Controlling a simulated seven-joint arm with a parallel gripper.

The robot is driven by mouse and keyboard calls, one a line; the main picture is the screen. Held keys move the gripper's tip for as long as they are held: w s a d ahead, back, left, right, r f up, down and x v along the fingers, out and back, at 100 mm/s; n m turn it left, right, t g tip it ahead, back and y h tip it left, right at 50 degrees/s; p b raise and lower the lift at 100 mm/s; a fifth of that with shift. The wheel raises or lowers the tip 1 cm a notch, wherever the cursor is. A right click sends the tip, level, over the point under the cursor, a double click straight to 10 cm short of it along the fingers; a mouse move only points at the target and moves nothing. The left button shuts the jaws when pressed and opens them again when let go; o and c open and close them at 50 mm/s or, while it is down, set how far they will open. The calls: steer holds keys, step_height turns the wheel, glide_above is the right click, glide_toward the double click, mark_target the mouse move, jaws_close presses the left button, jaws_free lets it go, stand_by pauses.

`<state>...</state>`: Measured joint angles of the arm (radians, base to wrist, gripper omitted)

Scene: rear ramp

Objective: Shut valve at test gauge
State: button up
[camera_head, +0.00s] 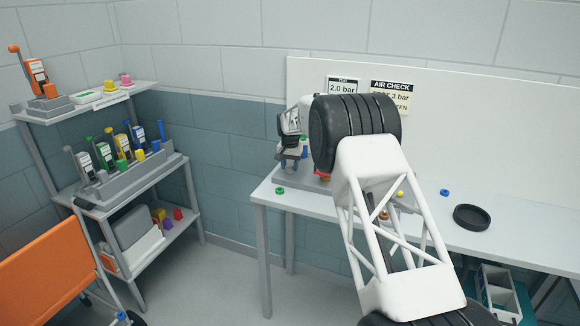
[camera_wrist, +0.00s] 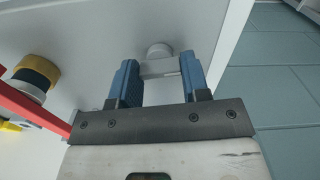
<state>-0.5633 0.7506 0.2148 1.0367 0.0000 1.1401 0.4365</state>
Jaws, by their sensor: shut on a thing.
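My gripper (camera_head: 291,162) is at the left end of the white bench, below the wall signs. In the wrist view, the blue fingers of my gripper (camera_wrist: 158,72) are shut on a pale grey handle (camera_wrist: 160,68), a flat bar with a round boss behind it. The handle lies between both fingers. I cannot tell from these views how far it is turned. No gauge face is clearly visible; my arm hides much of the bench fittings in the head view.
In the wrist view, a red bar (camera_wrist: 30,108) and a yellow-and-black fitting (camera_wrist: 36,75) are close on the left. The white bench (camera_head: 270,205) carries a green ring (camera_head: 280,190) and a black dish (camera_head: 472,217). A shelf rack (camera_head: 150,190) stands left. Floor (camera_head: 225,280) between is clear.

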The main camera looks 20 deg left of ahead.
steer(key=shift+r+m, duration=0.1)
steer(key=shift+m, duration=0.5)
steer(key=o, duration=0.9)
steer(key=shift+r, duration=0.1)
steer(key=shift+r, duration=3.75)
